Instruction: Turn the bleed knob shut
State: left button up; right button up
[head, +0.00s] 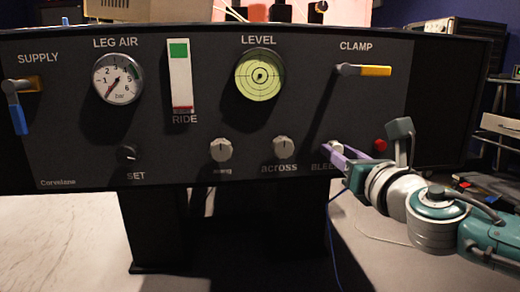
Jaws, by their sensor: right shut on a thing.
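The bleed knob (336,145) is on the lower right of the dark control panel (300,100), above a partly covered label that reads "BLEE". Only a small pale part of the knob shows. My right gripper (332,151) reaches in from the right, its purple fingers shut on the knob. The fingers hide most of the knob, so I cannot tell which way it is turned. My left gripper is not in view.
Pale knobs, one labelled "across" (283,147) and another (221,150), sit left of the bleed knob. A red button (380,145) is close on its right. The yellow clamp lever (374,71) is above. A blue supply lever (18,118) is at the far left.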

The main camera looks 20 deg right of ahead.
grip_shut()
jog(key=shift+f+m+t+h+b, duration=0.15)
jog(key=shift+m+b, duration=1.25)
jog(key=shift+m, duration=2.55)
jog(key=shift+f+m+t+h+b, duration=0.2)
jog(key=shift+m+b, duration=1.15)
jog(key=shift+m, duration=2.6)
jog(key=shift+r, duration=0.15)
jog(key=o, duration=0.9)
grip_release()
jog(key=shift+c, duration=0.2)
